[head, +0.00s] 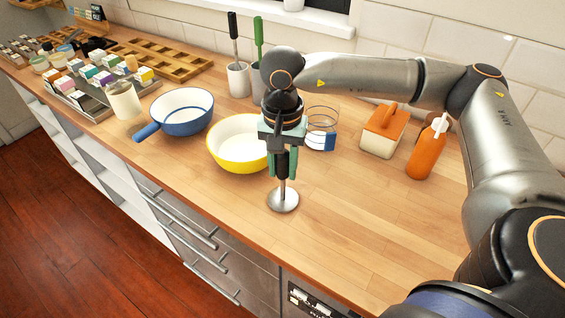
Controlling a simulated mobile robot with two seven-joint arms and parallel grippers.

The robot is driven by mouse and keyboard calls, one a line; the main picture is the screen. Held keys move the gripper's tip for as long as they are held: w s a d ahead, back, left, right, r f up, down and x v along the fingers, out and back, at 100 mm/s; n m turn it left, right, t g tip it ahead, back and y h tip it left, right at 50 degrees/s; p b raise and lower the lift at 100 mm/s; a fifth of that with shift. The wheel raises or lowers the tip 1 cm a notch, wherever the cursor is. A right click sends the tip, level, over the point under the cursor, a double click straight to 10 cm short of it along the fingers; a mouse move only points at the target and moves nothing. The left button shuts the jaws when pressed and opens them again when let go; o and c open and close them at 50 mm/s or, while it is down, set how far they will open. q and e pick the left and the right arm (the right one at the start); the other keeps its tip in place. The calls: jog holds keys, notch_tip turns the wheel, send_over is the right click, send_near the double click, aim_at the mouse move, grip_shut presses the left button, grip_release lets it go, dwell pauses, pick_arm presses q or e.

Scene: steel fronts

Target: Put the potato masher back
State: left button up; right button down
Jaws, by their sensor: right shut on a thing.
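The potato masher (283,199) has a dark handle, a thin steel shaft and a round steel plate at the bottom. My right gripper (280,163) is shut on its handle from above and holds it upright over the counter, plate down. I cannot tell if the plate touches the wood. My left gripper is not in view.
A yellow bowl (228,160) is just left of the masher, with a blue pan (178,128) beyond. A glass jar (321,118), an orange-lidded box (379,140) and an orange bottle (424,158) stand to the right. The front right counter (350,230) is clear.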

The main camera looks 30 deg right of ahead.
jog(key=shift+f, duration=0.1)
jog(key=shift+f+b, duration=0.15)
jog(key=shift+b, duration=0.15)
jog(key=c, duration=0.5)
grip_release()
jog(key=shift+c, duration=0.2)
jog(key=shift+r, duration=0.2)
notch_tip(320, 180, up, 12)
jog(key=shift+r, duration=0.1)
